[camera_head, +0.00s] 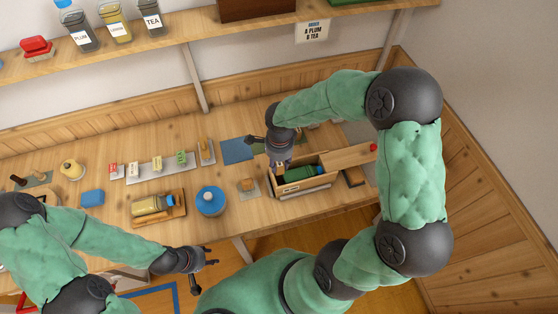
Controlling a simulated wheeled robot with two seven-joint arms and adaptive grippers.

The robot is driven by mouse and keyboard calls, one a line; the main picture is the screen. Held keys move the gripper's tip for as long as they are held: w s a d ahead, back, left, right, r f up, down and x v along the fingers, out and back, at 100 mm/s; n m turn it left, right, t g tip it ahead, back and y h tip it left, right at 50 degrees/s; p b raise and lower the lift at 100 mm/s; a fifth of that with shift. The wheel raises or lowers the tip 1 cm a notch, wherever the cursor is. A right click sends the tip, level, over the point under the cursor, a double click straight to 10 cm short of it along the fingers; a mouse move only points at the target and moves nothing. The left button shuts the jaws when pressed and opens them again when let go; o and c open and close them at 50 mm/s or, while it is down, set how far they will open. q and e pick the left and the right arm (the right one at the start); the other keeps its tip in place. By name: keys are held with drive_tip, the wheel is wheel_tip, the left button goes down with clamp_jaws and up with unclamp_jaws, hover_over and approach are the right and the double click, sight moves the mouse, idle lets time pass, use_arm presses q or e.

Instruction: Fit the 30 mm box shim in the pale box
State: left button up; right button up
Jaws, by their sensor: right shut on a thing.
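The pale box (303,187) is a long open wooden box on the right part of the bench. A green jar with a dark end (300,173) lies in it. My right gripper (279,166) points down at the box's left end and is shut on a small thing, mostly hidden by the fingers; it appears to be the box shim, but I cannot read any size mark. I cannot tell whether it touches the box. My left gripper (207,273) is open and empty in front of the bench edge, far from the box.
A blue-lidded jar (210,201), a wooden cradle with a yellow jar (152,206) and a pale strip with small labelled blocks (148,171) stand left of the box. A wooden board (354,156) is just right of it. Labelled jars (117,24) stand on the shelf.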

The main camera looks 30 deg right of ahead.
drive_tip(key=shift+f+b, duration=0.55)
drive_tip(key=shift+f, duration=0.75)
drive_tip(key=shift+f+b, duration=1.2)
drive_tip(key=shift+b, duration=0.1)
drive_tip(key=shift+b, duration=0.35)
drive_tip(key=shift+b, duration=0.3)
drive_tip(key=shift+b, duration=0.3)
